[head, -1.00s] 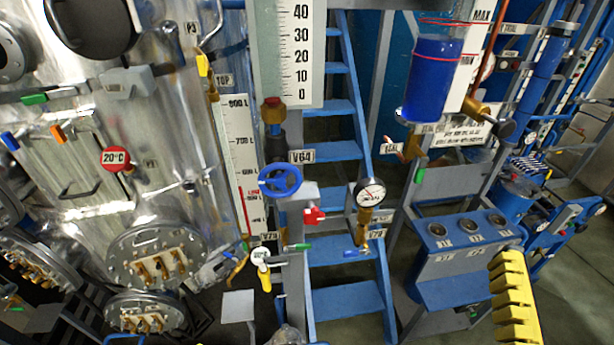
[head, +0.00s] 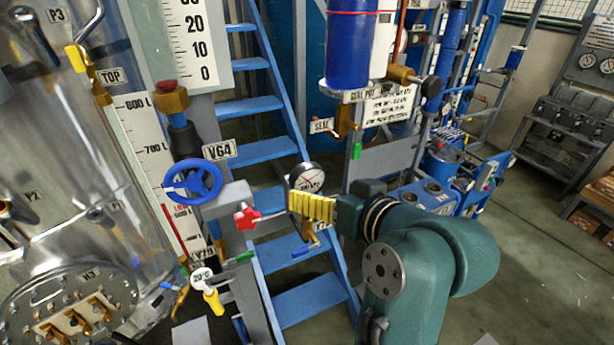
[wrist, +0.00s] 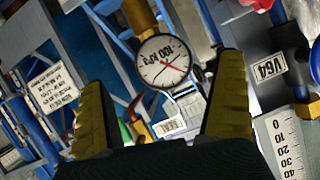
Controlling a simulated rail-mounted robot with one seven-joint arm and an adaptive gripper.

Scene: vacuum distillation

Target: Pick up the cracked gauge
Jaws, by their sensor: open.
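The gauge (head: 306,177) is a round white dial with a dark rim, on a brass fitting above valve V72 in the head view. I cannot clearly make out a crack. My gripper (head: 292,204) is open, its yellow ridged fingers reaching in from the right just below and in front of the dial. In the wrist view the dial lies between the two fingers, toward their tips, with gaps on both sides. The stem's lower part is hidden.
A red star handle (head: 247,218) is close left of the fingers, with the blue V64 handwheel (head: 193,181) farther left. Blue stairs (head: 262,150) stand behind. The blue seal pot (head: 351,48) hangs above. Open floor (head: 530,270) lies right.

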